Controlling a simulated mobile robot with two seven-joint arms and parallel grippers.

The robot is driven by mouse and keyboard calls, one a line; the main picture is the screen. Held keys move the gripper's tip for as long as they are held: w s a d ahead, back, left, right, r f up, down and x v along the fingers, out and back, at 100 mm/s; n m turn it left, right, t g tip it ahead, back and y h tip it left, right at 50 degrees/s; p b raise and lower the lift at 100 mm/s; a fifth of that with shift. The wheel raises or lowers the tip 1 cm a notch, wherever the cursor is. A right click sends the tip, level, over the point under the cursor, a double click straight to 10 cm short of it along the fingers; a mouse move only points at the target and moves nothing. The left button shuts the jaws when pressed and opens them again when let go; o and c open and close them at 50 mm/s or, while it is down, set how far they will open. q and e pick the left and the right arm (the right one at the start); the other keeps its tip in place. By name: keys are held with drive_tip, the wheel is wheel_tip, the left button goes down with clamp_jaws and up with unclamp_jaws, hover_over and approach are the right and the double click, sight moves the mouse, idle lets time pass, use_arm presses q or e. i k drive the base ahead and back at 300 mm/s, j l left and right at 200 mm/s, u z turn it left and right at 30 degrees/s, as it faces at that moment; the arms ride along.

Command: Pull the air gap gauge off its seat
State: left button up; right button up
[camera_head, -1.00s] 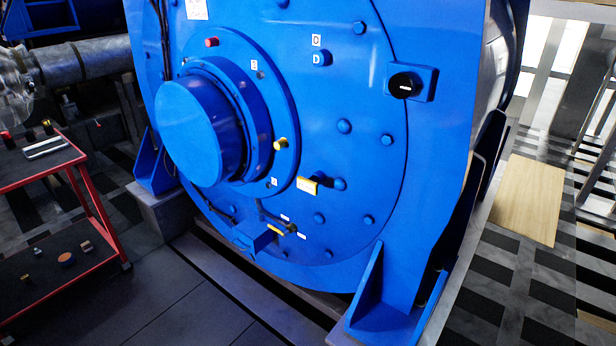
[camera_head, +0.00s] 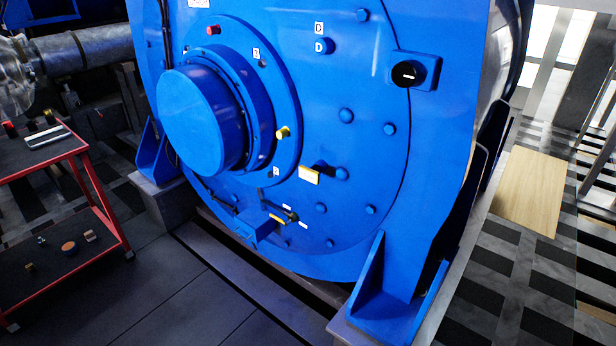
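A large blue motor end face (camera_head: 370,170) fills the middle of the head view, with a round blue hub (camera_head: 195,120) sticking out at its left. Several small fittings sit on it: a yellow-capped peg (camera_head: 283,132) at the hub flange, a yellow block (camera_head: 309,174) on a dark stem below right of it, and a dark rod with a yellow part (camera_head: 277,219) near a blue bracket (camera_head: 255,226). I cannot tell which of these is the air gap gauge. Neither of my grippers is in view.
A red-framed cart (camera_head: 75,155) with dark shelves and small parts stands at the left. A black knob (camera_head: 408,73) on a blue box and a red button (camera_head: 213,30) are on the motor. Blue support feet flank it. The dark floor in front is clear.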

sight(312, 175)
drive_tip(key=i+j+z, duration=0.25)
drive_tip(key=i, duration=0.3)
drive_tip(key=i+j+z, duration=0.2)
drive_tip(key=i, duration=0.3)
